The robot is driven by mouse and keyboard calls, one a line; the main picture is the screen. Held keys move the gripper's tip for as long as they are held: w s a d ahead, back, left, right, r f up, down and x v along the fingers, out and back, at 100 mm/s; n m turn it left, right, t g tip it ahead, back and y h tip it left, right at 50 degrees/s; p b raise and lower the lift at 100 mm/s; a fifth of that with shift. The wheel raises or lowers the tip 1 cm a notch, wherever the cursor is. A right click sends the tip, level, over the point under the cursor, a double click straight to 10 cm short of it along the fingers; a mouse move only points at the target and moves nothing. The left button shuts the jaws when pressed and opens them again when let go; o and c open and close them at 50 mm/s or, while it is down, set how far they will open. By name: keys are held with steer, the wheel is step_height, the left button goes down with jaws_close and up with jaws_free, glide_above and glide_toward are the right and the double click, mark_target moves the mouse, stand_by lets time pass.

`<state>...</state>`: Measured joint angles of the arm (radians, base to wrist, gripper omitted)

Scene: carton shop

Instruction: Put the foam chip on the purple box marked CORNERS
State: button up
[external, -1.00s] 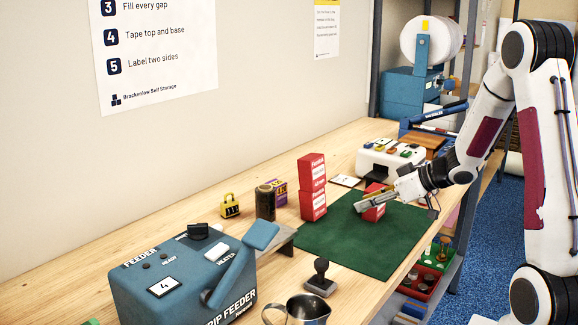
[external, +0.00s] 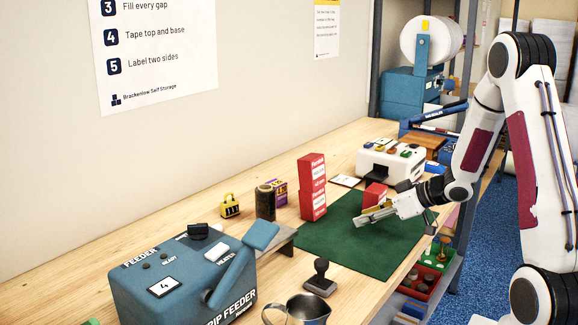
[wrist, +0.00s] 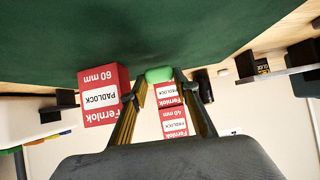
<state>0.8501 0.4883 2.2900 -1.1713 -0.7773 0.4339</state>
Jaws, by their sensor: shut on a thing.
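The light green foam chip (wrist: 158,75) sits between my fingertips in the wrist view. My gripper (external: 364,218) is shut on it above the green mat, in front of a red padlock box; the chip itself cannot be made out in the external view. The gripper also shows in the wrist view (wrist: 157,82). A small purple box with yellow markings (external: 280,189) stands towards the wall, left of the red stack and partly hidden by a dark cylinder. Its lettering is too small to read.
A stack of red padlock boxes (external: 312,187) stands at the mat's far left edge, between my gripper and the purple box. A single red box (external: 375,194) is behind my gripper. The dark cylinder (external: 265,203) and yellow padlock (external: 229,206) stand further left. The green mat (external: 345,245) is mostly clear.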

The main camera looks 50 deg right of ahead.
steer(key=shift+f, duration=0.8)
steer(key=shift+f, duration=0.1)
steer(key=o, duration=0.8)
steer(key=shift+r, duration=0.2)
steer(key=shift+s+r, duration=0.1)
steer(key=shift+s, duration=0.1)
steer(key=shift+v, duration=5.75)
